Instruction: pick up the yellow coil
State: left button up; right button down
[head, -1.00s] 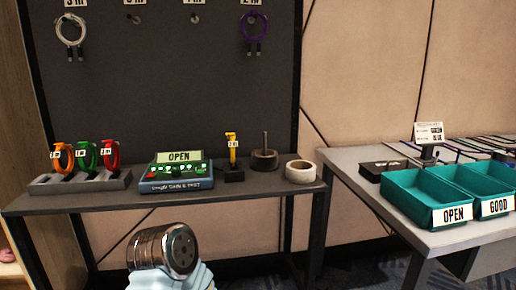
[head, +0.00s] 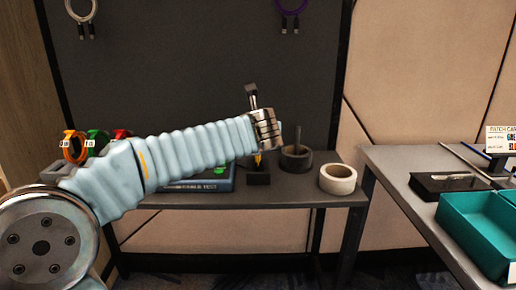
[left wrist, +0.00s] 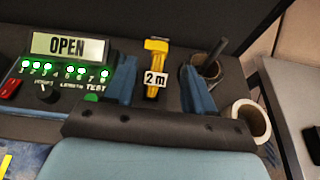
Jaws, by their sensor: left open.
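The yellow coil (left wrist: 157,55) with its white "2 m" tag (left wrist: 155,78) stands upright on a small black stand in the left wrist view. In the head view only a sliver of the yellow coil (head: 257,160) shows above its stand (head: 258,178), because my left arm covers the rest. My left gripper (left wrist: 157,67) is open. Its two blue fingers appear on either side of the coil, with gaps on both sides; I cannot tell how far the fingertips are from it in depth. My right gripper is not in view.
A dark roll with a post (head: 296,160) and a white tape roll (head: 338,179) stand to the right. Orange, green and red coils are partly behind my arm. Teal bins (head: 480,228) are on the right table.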

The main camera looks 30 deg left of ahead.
pick_arm(q)
jog(key=x, duration=0.9)
jog(key=shift+a+f, duration=0.15)
jog(key=shift+f, duration=0.2)
grip_shut()
jog(key=shift+r, duration=0.1)
